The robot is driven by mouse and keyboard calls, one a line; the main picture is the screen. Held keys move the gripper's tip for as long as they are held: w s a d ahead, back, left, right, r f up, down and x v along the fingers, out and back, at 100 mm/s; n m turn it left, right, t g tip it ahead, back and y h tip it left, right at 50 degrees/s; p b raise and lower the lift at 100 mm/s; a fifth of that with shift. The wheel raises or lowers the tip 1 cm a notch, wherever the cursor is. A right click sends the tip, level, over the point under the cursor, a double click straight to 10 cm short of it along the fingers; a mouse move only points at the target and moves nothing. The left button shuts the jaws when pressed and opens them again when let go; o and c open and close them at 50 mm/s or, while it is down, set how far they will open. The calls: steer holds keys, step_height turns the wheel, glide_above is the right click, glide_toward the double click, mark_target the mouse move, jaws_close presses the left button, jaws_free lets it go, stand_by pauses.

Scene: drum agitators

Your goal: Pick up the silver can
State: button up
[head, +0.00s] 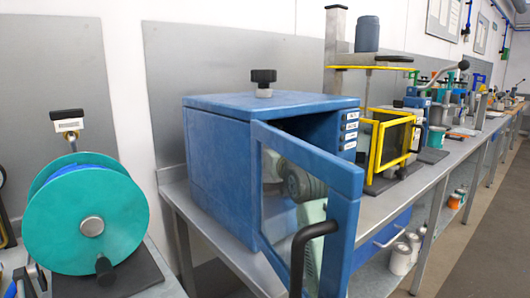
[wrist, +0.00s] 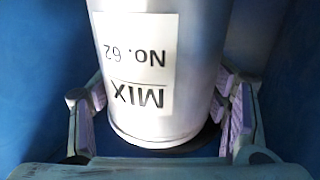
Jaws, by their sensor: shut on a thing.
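The silver can (wrist: 190,100) fills the middle of the wrist view. It has a white label reading "MIX No. 62", upside down in that view. My gripper (wrist: 162,88) is shut on the can, with a finger with pale purple pads on either side of it. Blue surfaces surround them in the wrist view. In the head view I cannot make out the can or the fingers. Grey and pale green rounded parts show behind the glass of the open door (head: 349,215) of a blue cabinet (head: 215,150).
The cabinet door stands open towards the front, over the bench edge (head: 425,182). A yellow-framed box (head: 374,150) stands to its right. A teal reel (head: 60,225) is at the left. White tins (head: 400,260) stand on the shelf below. The floor at right is clear.

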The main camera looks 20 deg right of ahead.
steer(key=s+d+b, duration=0.1)
steer(key=s+d, duration=0.1)
steer(key=s, duration=0.5)
steer(key=s+d+b, duration=0.2)
steer(key=s+d, duration=0.1)
steer(key=s, duration=0.4)
steer(key=shift+b, duration=0.3)
steer(key=shift+s+d, duration=0.1)
steer(key=shift+s, duration=0.1)
